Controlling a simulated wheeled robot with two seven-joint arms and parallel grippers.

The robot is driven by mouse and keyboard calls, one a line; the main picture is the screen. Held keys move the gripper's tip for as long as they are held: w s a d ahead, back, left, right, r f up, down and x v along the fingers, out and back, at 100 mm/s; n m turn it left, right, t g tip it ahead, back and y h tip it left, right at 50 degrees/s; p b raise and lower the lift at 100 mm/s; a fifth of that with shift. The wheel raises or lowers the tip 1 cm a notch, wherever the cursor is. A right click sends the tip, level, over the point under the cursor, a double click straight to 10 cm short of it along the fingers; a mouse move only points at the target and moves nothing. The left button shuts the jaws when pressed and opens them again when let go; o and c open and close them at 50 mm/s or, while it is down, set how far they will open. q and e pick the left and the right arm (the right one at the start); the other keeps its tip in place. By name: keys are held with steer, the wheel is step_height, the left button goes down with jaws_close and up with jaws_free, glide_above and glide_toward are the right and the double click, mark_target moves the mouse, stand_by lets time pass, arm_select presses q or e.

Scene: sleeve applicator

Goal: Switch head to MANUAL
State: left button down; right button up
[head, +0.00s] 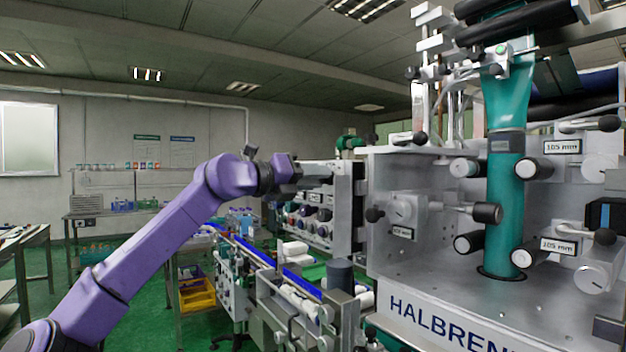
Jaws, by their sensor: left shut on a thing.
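My left arm comes in from the lower left, and my left gripper (318,174) is at the upper part of a grey control panel (343,213). Its dark fingers are shut on a small part there, apparently a selector knob, which the fingers hide. Several dark, red and blue knobs (307,211) show on the panel below the gripper. They are too small to read, and no MANUAL label can be made out. My right gripper is not in view.
The large grey HALBREN machine (415,290) fills the right side, with a teal sleeve tube (505,205) and black-knobbed clamps. A conveyor (262,255) runs below the panel. Yellow bins (197,297) sit on a cart to the left. Green floor is open at the left.

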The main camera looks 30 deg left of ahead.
arm_select(q)
steer(key=shift+w+d+f, duration=0.1)
steer(key=shift+d+f, duration=0.1)
steer(key=shift+f, duration=0.1)
steer(key=c, duration=0.9)
jaws_free()
steer(key=shift+w+d, duration=0.1)
steer(key=shift+w, duration=0.1)
steer(key=b+v, duration=0.3)
steer(key=v, duration=0.7)
steer(key=shift+s+r+b, duration=0.1)
steer(key=shift+s+b, duration=0.15)
steer(key=shift+b, duration=0.1)
